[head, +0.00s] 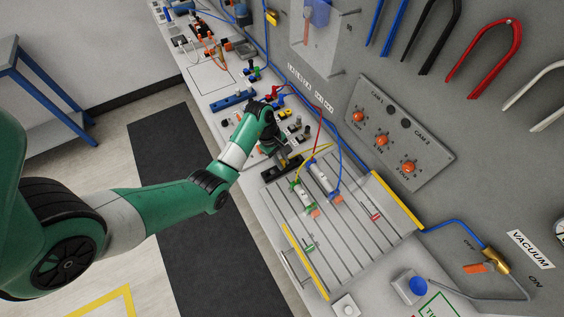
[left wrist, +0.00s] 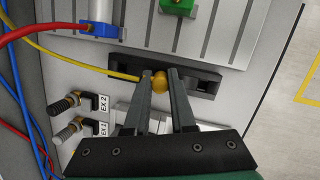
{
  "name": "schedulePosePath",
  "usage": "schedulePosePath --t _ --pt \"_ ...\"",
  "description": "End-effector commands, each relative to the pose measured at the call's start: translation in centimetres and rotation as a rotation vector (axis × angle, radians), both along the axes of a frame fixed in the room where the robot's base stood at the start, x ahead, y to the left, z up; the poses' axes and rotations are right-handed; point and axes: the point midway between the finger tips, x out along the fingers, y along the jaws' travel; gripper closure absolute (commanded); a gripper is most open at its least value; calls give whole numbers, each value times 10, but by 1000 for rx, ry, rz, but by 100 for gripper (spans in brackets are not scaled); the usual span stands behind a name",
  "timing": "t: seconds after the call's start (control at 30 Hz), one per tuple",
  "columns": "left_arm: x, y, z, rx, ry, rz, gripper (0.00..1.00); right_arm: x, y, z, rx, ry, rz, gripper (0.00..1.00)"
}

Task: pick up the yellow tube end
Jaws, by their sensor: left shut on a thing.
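The yellow tube end (left wrist: 159,83) is a round, yellow-orange piece between my left fingertips in the left wrist view. My left gripper (left wrist: 160,79) is shut on it, just in front of a black slotted holder (left wrist: 206,84). The thin yellow tube (left wrist: 85,66) runs from there toward the left of that view. My right gripper is not in view.
Two cylinders, one with green fittings (head: 301,196) and one with blue ends (head: 321,178), lie on the slotted plate (head: 345,240). Red and blue hoses run close by. Metal fittings (left wrist: 67,105) stand left of the gripper. The wall panel (head: 395,136) has orange knobs.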

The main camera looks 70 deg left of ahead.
Motion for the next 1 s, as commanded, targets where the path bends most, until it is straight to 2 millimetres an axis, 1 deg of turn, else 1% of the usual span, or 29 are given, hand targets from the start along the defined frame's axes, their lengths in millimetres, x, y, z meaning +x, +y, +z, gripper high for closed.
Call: schedulePosePath --t 0.03,0.17,0.27,0.37,0.4,0.43,0.5,0.6,0.7,0.8,1.0 --pt "3 1 8 5 -10 0 100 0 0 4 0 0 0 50" --pt "3 2 31 7 -12 -1 100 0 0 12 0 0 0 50" --pt "-8 -10 51 5 -11 -2 100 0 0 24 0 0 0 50" --pt "-23 -27 78 5 -10 -2 100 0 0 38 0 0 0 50" --pt "-30 -34 97 2 -6 -3 100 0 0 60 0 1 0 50" --pt "-34 -38 105 1 -5 -2 100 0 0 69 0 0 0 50" --pt "-50 -55 111 -1 -1 -2 100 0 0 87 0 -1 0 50" --pt "-68 -74 120 -1 -2 -3 100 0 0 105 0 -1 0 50" --pt "-81 -88 125 -1 -3 -2 100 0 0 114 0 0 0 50" --pt "-90 -98 127 0 -3 -2 100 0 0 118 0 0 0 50" --pt "-95 -103 127 1 -3 -1 100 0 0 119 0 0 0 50"
